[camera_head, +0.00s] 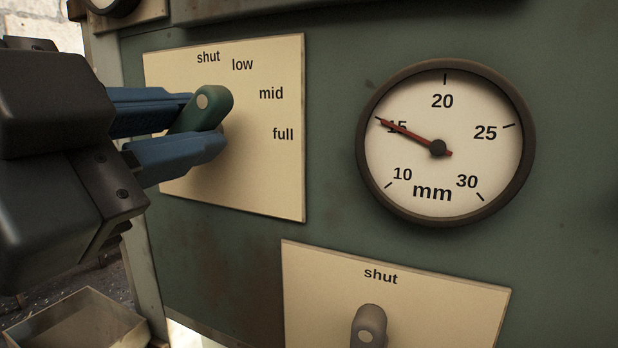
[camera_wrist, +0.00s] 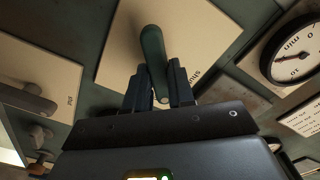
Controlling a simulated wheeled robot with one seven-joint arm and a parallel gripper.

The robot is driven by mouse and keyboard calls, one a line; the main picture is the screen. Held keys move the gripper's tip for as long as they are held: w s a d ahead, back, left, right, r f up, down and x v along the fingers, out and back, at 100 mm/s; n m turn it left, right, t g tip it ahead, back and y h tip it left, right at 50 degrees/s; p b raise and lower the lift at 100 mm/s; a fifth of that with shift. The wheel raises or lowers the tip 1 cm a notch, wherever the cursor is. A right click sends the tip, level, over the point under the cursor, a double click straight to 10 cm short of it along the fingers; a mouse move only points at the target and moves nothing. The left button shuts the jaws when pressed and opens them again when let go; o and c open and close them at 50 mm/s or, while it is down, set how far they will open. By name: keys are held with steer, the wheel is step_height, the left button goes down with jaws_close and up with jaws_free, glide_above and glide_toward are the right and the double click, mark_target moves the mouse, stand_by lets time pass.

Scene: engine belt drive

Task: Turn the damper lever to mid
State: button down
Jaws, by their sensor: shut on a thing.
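The damper lever (camera_head: 212,98) is a green handle with a pale round spot, mounted on a cream plate (camera_head: 255,185) marked shut, low, mid and full. No name shows on the plate. My gripper (camera_head: 205,122) has its two blue fingers shut on the lever, one on each side. The rounded head of the lever shows above the fingers, below the word shut. Which mark the lever stands at I cannot tell. In the wrist view the green lever (camera_wrist: 152,50) runs between the fingers (camera_wrist: 160,90), and its plate (camera_wrist: 195,30) lies behind.
A round gauge (camera_head: 445,180) in mm sits to the right, its red needle near 15. Below is another cream plate (camera_head: 450,300) marked shut, with a grey-brown lever (camera_head: 369,328). An open box (camera_head: 75,320) lies at the lower left.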

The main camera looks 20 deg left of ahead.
steer(key=shift+f+m+b, duration=0.2)
steer(key=shift+m+b, duration=0.7)
steer(key=shift+b, duration=0.3)
steer(key=shift+r, duration=0.1)
steer(key=c, duration=1)
jaws_free()
steer(key=s, duration=0.7)
steer(key=shift+s+a, duration=0.25)
steer(key=shift+s, duration=0.15)
